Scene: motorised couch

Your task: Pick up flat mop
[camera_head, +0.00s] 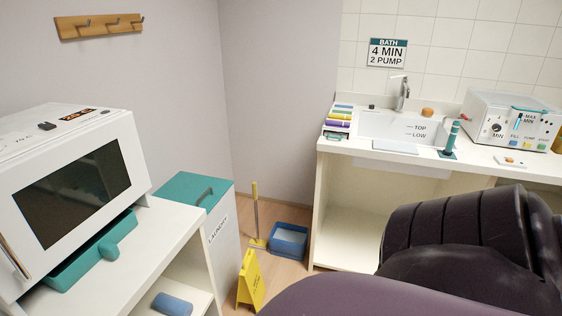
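The flat mop (256,217) stands upright on the wooden floor in the corner, with a thin handle and a yellow head at its foot. It is just left of a blue tub (289,240). A yellow folding floor sign (251,281) stands in front of it. Neither of my grippers shows in the head view.
A laundry bin (222,240) with a teal lid stands left of the mop. A white counter (100,284) bears a white oven-like machine (72,187). A sink counter (318,200) is on the right. The dark purple couch (462,245) fills the front right.

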